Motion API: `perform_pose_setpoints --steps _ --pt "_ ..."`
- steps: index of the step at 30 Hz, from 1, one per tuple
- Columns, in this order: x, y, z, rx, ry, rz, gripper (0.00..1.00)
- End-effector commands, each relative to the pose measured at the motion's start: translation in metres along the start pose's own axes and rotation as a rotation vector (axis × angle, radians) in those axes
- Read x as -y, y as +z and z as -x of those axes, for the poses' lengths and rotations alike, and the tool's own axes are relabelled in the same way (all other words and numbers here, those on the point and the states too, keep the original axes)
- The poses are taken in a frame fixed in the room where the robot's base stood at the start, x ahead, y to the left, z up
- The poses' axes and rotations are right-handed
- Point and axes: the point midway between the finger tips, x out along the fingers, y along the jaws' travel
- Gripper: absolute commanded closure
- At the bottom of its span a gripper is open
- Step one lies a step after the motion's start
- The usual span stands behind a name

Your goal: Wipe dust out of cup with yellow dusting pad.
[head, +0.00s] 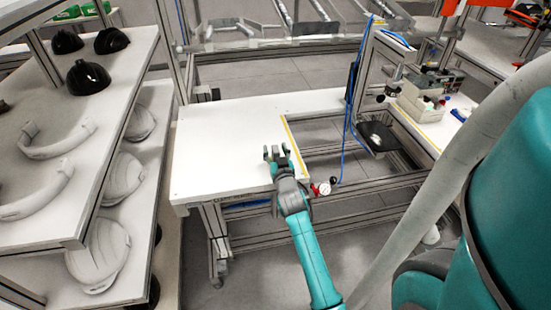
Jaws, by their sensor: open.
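My gripper (277,151) is open, its two fingers apart, over the right part of the white worktable (225,135). I see nothing between the fingers. I cannot make out a yellow dusting pad in this view. I cannot clearly pick out the cup either. Black rounded shells, one of them at the front (88,77), lie on the upper shelf at the left, away from my gripper.
The shelf rack (125,100) at the left holds black shells and pale curved parts (97,255). A blue hose (347,125) hangs right of the table. A side bench (425,125) with small equipment stands at the right. The tabletop looks clear.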

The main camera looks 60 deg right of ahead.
Motion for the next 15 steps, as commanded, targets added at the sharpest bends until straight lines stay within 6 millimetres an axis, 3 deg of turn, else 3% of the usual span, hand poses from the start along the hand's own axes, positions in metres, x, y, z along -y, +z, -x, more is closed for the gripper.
perform_pose_setpoints --steps 2,8,15 --pt "0.0000 -0.0001 0.0002 0.000 0.000 0.000 0.48" --pt "0.0000 -0.0002 0.0003 0.000 0.000 0.000 0.98" --pt "0.0000 -0.0005 0.0003 -0.001 0.000 0.000 1.00"
